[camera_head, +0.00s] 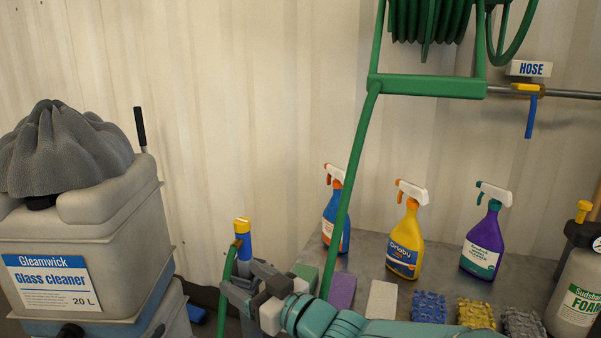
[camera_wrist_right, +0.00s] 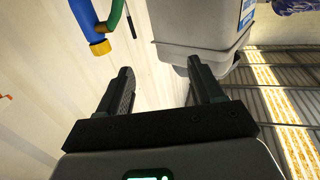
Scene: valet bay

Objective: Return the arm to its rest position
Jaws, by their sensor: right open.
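My right arm comes in from the bottom right in the head view, and its right gripper (camera_head: 250,285) is at the lower middle. In the right wrist view, the right gripper (camera_wrist_right: 160,70) has its two fingers spread apart with nothing between them. The blue hose nozzle with a yellow tip (camera_head: 242,240) stands upright on a green hose just behind the gripper in the head view. In the wrist view the nozzle (camera_wrist_right: 84,20) is at the upper left, apart from the fingers. My left gripper is not in view.
A grey glass cleaner container (camera_head: 110,210) with a grey cloth-like bundle (camera_head: 65,150) stands left. A metal bench (camera_head: 375,268) at right holds spray bottles (camera_head: 404,240), sponges or pads and a foam bottle (camera_head: 578,285). A green hose-reel frame (camera_head: 428,87) reaches down between them.

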